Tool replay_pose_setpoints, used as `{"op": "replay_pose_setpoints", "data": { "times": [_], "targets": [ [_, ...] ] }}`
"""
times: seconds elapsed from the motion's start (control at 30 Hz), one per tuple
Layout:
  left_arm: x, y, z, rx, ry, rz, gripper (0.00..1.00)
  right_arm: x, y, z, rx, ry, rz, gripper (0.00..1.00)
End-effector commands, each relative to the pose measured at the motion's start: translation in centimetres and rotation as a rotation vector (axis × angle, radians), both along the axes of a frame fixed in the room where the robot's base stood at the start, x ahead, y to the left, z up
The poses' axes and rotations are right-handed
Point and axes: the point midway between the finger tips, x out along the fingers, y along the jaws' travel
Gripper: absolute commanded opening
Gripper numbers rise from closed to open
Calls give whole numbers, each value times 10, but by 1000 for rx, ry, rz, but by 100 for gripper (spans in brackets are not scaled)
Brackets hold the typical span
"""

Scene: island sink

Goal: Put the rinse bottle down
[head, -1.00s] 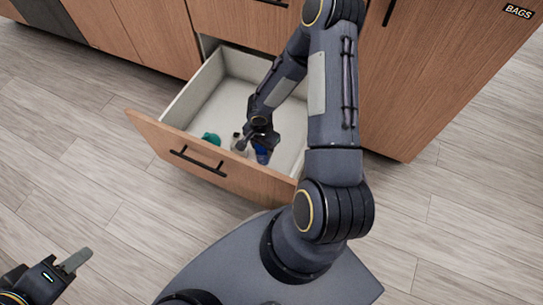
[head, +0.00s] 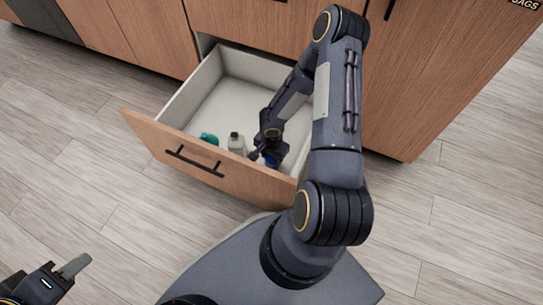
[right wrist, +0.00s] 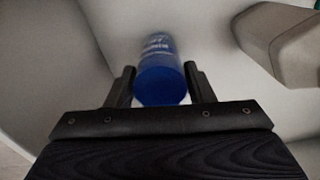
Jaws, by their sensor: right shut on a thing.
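The rinse bottle (head: 274,159) is blue and sits inside the open drawer (head: 160,135), near its front right. In the right wrist view the rinse bottle (right wrist: 160,82) shows its blue end and some white lettering between the two fingers. My right gripper (head: 265,151) reaches down into the drawer and is shut on it. Whether the bottle touches the drawer floor I cannot tell. My left gripper (head: 72,267) is at the lower left, over the floor and away from the drawer. Its fingers do not show clearly enough to tell open from shut.
A beige bottle with a dark cap (head: 237,144) stands left of the rinse bottle. A teal object (head: 209,139) lies further left by the drawer front. The drawer's back part is bare. The drawer walls surround my right gripper.

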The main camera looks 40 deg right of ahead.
Motion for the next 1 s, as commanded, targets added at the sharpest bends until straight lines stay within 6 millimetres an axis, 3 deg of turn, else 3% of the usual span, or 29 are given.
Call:
{"op": "replay_pose_setpoints", "data": {
  "times": [0.07,0.1,0.23,0.63,1.0],
  "targets": [
    [0,0,-5,0,0,0,36,0,0,-3,-1,-1,0,18],
    [0,0,-3,0,0,0,36,0,0,-1,0,0,0,53],
    [0,0,-2,0,0,0,36,0,0,-1,0,0,0,70],
    [0,0,6,0,0,0,36,0,0,7,-1,-1,0,70],
    [0,0,38,0,0,0,36,1,-1,85,-2,-4,-1,70]
  ]
}}
